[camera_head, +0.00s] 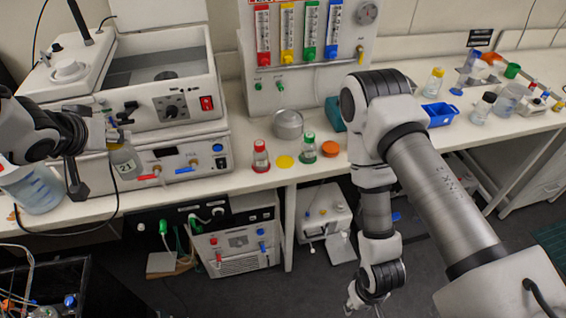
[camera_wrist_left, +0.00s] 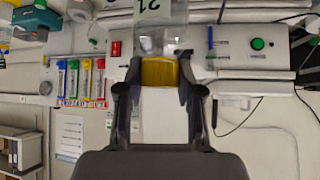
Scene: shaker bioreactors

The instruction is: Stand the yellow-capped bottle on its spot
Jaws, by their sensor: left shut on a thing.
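The yellow-capped bottle (camera_head: 125,163) is clear, with a label reading 21. It hangs upright from my left gripper (camera_head: 113,128), in front of the lower left machine. In the left wrist view my left gripper (camera_wrist_left: 160,72) is shut on the yellow cap (camera_wrist_left: 158,73), one finger on each side. A flat yellow disc (camera_head: 285,161) lies bare on the bench, between a red-capped bottle (camera_head: 260,156) and a green-capped bottle (camera_head: 308,149).
An orange disc (camera_head: 330,149) lies right of the green-capped bottle. A metal pot (camera_head: 288,123) stands behind. The shaker bath (camera_head: 165,90) and a blue-liquid vessel (camera_head: 35,187) are at left. A blue tray (camera_head: 440,114) and several bottles are at right.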

